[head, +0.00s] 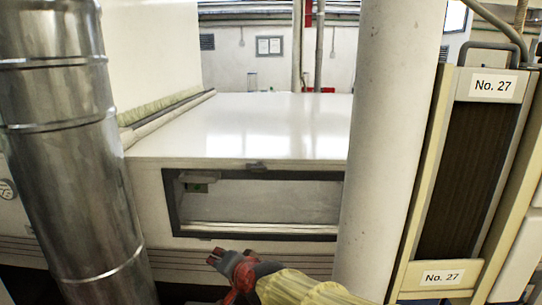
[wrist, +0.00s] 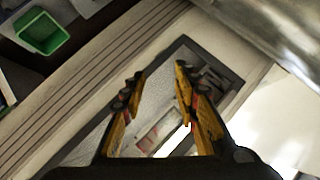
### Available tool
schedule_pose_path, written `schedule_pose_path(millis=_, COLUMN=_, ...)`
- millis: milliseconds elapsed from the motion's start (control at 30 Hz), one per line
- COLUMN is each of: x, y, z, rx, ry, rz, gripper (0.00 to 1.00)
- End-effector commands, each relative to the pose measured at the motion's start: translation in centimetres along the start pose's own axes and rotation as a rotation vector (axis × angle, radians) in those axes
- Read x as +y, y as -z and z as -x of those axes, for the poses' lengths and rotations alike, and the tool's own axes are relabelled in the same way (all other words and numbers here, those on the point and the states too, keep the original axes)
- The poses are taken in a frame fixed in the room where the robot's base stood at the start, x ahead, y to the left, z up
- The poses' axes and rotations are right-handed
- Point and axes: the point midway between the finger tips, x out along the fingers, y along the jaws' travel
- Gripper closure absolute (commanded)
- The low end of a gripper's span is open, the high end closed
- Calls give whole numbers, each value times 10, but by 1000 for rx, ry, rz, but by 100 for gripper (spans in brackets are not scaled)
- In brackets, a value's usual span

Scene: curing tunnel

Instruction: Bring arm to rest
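My gripper (head: 216,256) shows at the bottom middle of the head view, red and dark, at the end of my yellow-sleeved arm. It is in front of the white cabinet (head: 255,130), below its framed window (head: 270,203). In the wrist view my gripper (wrist: 158,86) has its two yellow and black fingers spread apart. Nothing is held between them. The dark-framed window (wrist: 200,62) shows behind and between the fingers, tilted in the picture.
A metal duct (head: 75,150) stands at the left and a pale column (head: 390,130) right of the window. A panel labelled No. 27 (head: 465,180) is at the far right. The wrist view shows a green bin (wrist: 45,32) at upper left.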

Motion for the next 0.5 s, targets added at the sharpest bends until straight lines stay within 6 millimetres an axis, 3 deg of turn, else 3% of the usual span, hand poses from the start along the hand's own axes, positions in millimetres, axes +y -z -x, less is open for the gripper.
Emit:
schedule_pose_path(millis=100, x=48, y=-32, z=48, rx=-168, ry=-95, rz=210, gripper=70)
schedule_pose_path(millis=200, x=95, y=-50, z=96, rx=-293, ry=-185, rz=364, gripper=70)
schedule_pose_path(millis=367, x=169, y=-64, z=178, rx=-434, ry=-333, rz=527, gripper=70)
schedule_pose_path(millis=500, x=227, y=-64, z=253, rx=-479, ry=-473, rz=585, gripper=70)
